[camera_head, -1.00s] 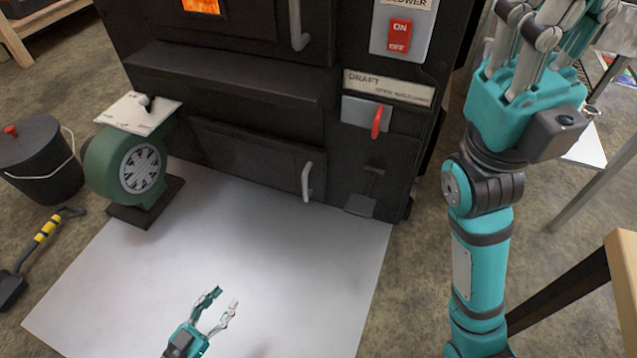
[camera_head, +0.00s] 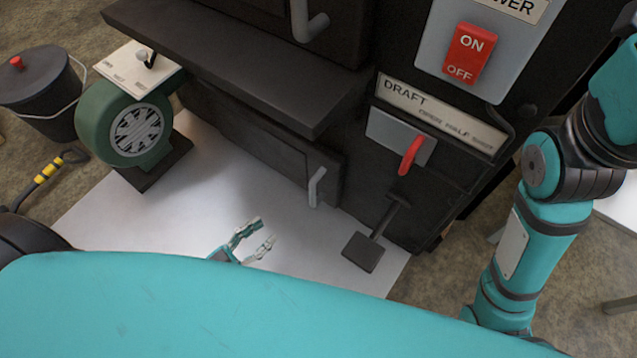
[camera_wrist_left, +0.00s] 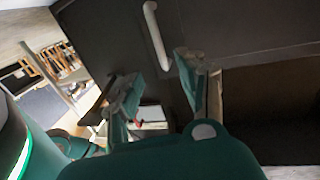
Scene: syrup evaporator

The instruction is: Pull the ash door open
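The ash door (camera_head: 255,135) is the low dark panel under the ledge, with a light grey bar handle (camera_head: 317,187) at its right end. I cannot tell whether it is fully closed. My left gripper (camera_head: 252,240) is open and empty, low in front of the door, left of and below the handle in the head view. In the left wrist view the open fingers (camera_wrist_left: 157,78) point toward the handle (camera_wrist_left: 155,35), with a gap before it. My right arm shows at the right of the head view, but its gripper is out of frame.
A green blower (camera_head: 127,130) stands left of the door and a black lidded bucket (camera_head: 40,90) is farther left. A dark ledge (camera_head: 240,70) overhangs the door. A red draft lever (camera_head: 411,155) and a dark pedal-like plate (camera_head: 362,252) are to the right. A white floor sheet (camera_head: 100,215) lies in front.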

